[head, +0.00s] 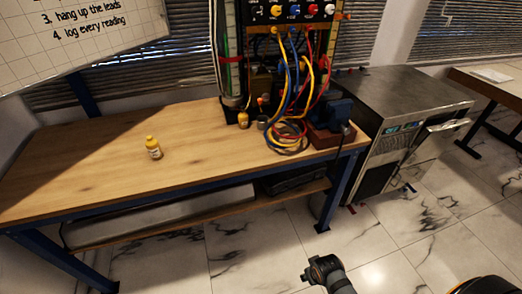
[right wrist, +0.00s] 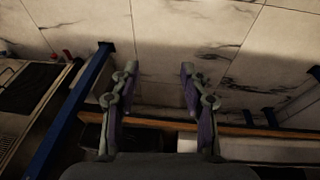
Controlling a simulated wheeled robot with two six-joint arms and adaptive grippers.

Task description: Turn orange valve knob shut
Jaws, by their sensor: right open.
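The test rig (head: 280,60) stands at the back of the wooden bench, its top cut off by the head view. A small orange piece (head: 346,16) sticks out at the right end of its panel; it is too small to tell whether this is the valve knob or how it is turned. My right gripper (right wrist: 158,75) is open and empty in the right wrist view, with marble floor and a bench edge behind its fingers. No knob shows in that view. A dark part of my arm (head: 325,269) shows low in the head view. My left gripper is not in view.
A metal cabinet (head: 400,95) stands right of the bench. A whiteboard (head: 80,35) is at upper left. Marble floor (head: 240,255) in front is clear.

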